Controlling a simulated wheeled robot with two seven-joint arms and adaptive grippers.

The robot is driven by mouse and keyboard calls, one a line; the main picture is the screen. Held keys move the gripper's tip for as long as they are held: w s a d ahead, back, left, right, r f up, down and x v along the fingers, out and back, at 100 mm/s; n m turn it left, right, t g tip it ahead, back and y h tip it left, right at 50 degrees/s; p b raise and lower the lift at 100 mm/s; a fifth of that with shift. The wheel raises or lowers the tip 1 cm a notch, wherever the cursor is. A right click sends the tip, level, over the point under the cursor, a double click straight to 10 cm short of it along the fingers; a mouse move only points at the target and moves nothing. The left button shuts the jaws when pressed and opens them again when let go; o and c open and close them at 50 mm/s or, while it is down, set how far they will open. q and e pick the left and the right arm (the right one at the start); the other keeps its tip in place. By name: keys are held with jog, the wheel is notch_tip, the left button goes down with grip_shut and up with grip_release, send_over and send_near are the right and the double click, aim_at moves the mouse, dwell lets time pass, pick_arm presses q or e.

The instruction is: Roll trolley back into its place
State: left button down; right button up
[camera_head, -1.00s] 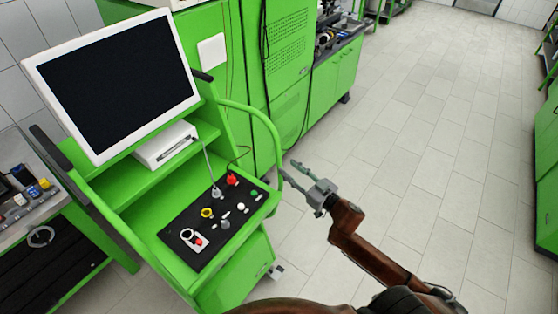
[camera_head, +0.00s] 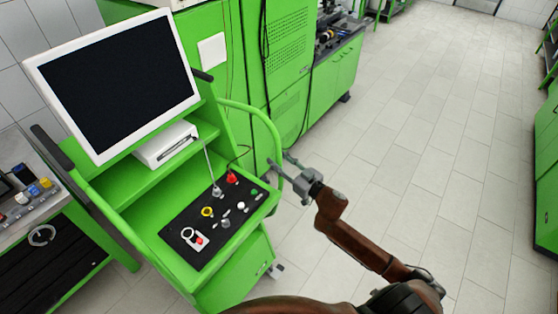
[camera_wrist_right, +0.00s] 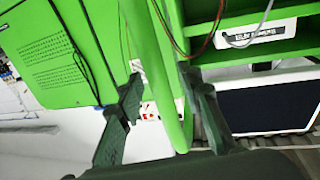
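The green trolley (camera_head: 140,195) stands at the left in the head view. It carries a white-framed monitor (camera_head: 115,85), a white box (camera_head: 165,145) on a shelf and a black control panel (camera_head: 212,220) with coloured knobs. A curved green tube handle (camera_head: 262,113) rises on its right side. My right gripper (camera_head: 279,163) is at this handle. In the right wrist view the green tube (camera_wrist_right: 158,75) passes between the two open fingers of my right gripper (camera_wrist_right: 160,95), with gaps beside it. My left gripper is not in view.
Green cabinets (camera_head: 290,80) stand behind the trolley. A workbench (camera_head: 30,215) with small parts is close on its left. Tiled floor (camera_head: 420,130) is free to the right, up to green furniture (camera_head: 547,165) at the right edge.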

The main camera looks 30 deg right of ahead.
jog(key=shift+c, duration=0.5)
grip_shut()
